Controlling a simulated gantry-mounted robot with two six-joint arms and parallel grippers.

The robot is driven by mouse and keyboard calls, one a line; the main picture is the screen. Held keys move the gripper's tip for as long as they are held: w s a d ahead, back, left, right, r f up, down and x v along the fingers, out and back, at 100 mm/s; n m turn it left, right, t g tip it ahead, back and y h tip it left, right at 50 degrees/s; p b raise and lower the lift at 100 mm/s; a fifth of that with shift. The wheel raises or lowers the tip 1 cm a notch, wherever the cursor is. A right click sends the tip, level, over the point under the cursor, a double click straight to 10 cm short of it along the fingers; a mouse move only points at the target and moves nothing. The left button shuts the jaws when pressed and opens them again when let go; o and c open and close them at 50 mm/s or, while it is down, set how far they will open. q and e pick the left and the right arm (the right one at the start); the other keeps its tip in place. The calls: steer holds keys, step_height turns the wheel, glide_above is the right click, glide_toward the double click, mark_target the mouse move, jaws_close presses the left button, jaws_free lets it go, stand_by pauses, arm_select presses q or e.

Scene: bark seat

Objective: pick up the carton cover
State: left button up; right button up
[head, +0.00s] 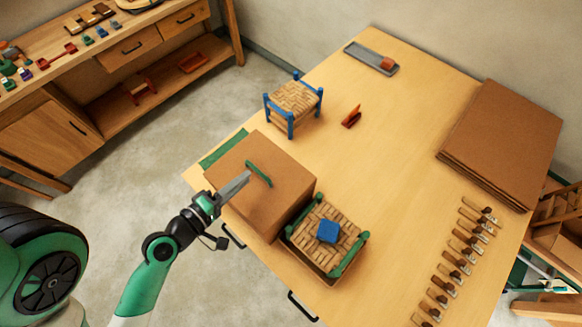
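The carton cover (272,205) is a brown box shape near the table's left edge, with a green strap handle (259,173) on its top. My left gripper (246,176) comes in from the lower left over the cover. Its grey fingertips are close to the handle. They overlap from this angle, so I cannot tell whether they are open or shut, or whether they touch the handle. My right gripper is not in view.
A green-posted woven stool (328,252) with a blue block (327,231) on it stands right beside the cover. A blue-posted woven stool (294,98) stands behind. A row of tools (455,262) and stacked brown sheets (502,140) lie right.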

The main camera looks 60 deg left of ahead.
mark_target(257, 169)
arm_select(q)
steer(key=shift+n+g+y, duration=0.5)
steer(key=shift+n+g, duration=0.2)
steer(key=shift+n, duration=0.1)
steer(key=s+f, duration=0.4)
steer(key=shift+d+b, duration=0.4)
steer(key=shift+w+a+r+p, duration=0.25)
steer(key=shift+p, duration=0.15)
steer(key=shift+w+a+p, duration=0.2)
steer(key=shift+w+p, duration=0.55)
steer(key=shift+p, duration=0.4)
steer(key=p+x, duration=0.1)
steer(key=x, duration=0.3)
steer(key=shift+a+f+p, duration=0.1)
steer(key=shift+f+p, duration=0.1)
steer(key=shift+p, duration=0.1)
steer(key=shift+w+a+f, duration=0.1)
steer(key=shift+w+f, duration=0.1)
steer(key=shift+f, duration=0.05)
steer(key=x, duration=0.5)
steer(key=shift+a+f+p, duration=0.15)
steer(key=shift+p, duration=0.15)
jaws_close()
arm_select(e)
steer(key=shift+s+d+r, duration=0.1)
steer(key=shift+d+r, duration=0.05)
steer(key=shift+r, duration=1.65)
